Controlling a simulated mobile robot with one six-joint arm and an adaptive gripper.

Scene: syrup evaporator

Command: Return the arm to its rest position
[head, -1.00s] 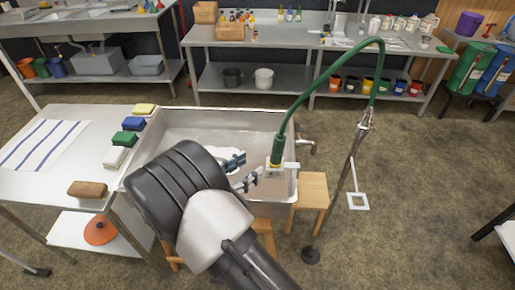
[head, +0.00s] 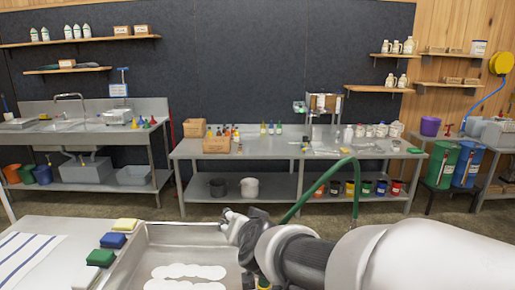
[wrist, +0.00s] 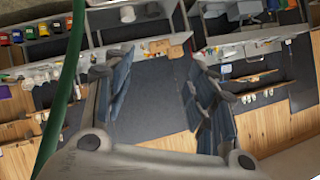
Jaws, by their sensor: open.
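My gripper (wrist: 158,85) is open in the wrist view, with a wide empty gap between its two dark blue-grey fingers. In the head view my arm reaches in from the lower right across the steel sink (head: 150,262); the fingers cannot be made out clearly there. The green hose (head: 343,172) arches up behind my arm, and its lower part is mostly hidden. The hose also runs down the left of the wrist view (wrist: 70,90), beside the gripper and apart from the fingers.
White patches (head: 188,272) lie in the sink. Sponges (head: 113,240) and a striped towel (head: 28,258) lie on the left table.

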